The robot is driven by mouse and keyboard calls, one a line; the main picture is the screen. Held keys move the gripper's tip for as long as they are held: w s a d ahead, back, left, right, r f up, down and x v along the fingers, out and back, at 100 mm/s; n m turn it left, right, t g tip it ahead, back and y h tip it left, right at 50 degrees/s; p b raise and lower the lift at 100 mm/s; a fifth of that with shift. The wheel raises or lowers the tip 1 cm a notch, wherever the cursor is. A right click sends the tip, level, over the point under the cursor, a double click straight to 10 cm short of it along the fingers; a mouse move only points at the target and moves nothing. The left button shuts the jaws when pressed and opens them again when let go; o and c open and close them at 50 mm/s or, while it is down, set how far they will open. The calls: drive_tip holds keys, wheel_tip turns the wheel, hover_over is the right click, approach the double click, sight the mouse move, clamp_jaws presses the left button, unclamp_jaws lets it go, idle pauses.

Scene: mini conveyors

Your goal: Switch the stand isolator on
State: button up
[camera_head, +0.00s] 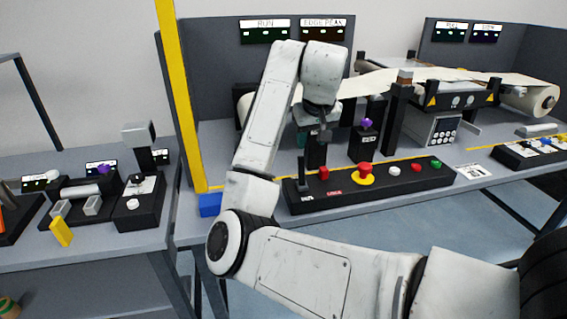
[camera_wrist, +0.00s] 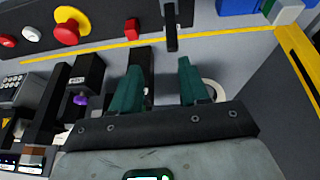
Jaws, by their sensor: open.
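A black control panel (camera_head: 385,188) lies along the front of the bench in the head view. At its left end stands an upright black lever (camera_head: 303,175), with a red square switch (camera_head: 324,173) just right of it. I cannot read a label saying which is the isolator. The lever also shows at the top of the wrist view (camera_wrist: 171,28), beside the red switch (camera_wrist: 159,17). My gripper (camera_head: 314,136) is open and empty, behind and above the panel's left end. Its two teal fingers (camera_wrist: 160,66) are spread, apart from the lever in the wrist view.
The panel also has a red mushroom button on yellow (camera_head: 365,170) and a green button (camera_head: 435,162). Behind stand a black post with a purple knob (camera_head: 367,125) and rollers carrying a web. A yellow post (camera_head: 178,95) and a blue block (camera_head: 210,205) are at left.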

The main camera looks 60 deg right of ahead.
sight(302, 157)
drive_tip(key=shift+y, duration=0.4)
drive_tip(key=x, duration=0.3)
drive_tip(key=w+x, duration=0.1)
drive_tip(key=x, duration=0.3)
drive_tip(key=a+b+x, duration=0.1)
drive_tip(key=x, duration=0.2)
drive_tip(key=shift+w+f, duration=0.15)
drive_tip(key=shift+w, duration=0.15)
drive_tip(key=shift+t, duration=0.3)
drive_tip(key=shift+d, duration=0.1)
clamp_jaws()
